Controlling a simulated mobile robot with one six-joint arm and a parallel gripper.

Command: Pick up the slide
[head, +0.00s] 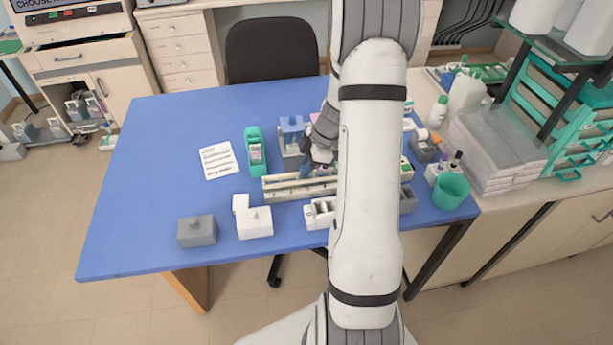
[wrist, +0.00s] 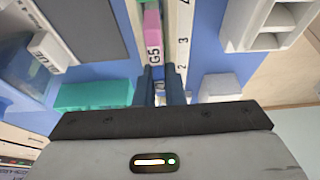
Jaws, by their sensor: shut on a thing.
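The slide (wrist: 154,38) shows in the wrist view as a narrow strip with a pink part and a white label reading "G5". Its near end runs down to my fingertips. My gripper (wrist: 160,76) is shut on it there, the two dark blue fingers close together. The slide lies alongside a cream rack (wrist: 183,40) with numbers on its edge; I cannot tell whether it is clear of the rack. In the head view my gripper (head: 306,172) is low over the long cream rack (head: 285,190), partly behind my arm. The slide cannot be made out there.
On the blue table (head: 140,180) stand a green holder (head: 255,152), a paper sheet (head: 216,161), a grey box (head: 197,231), a white box (head: 254,223) and a green cup (head: 451,191). Blue-grey containers (head: 291,135) stand behind the rack. The table's left side is clear.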

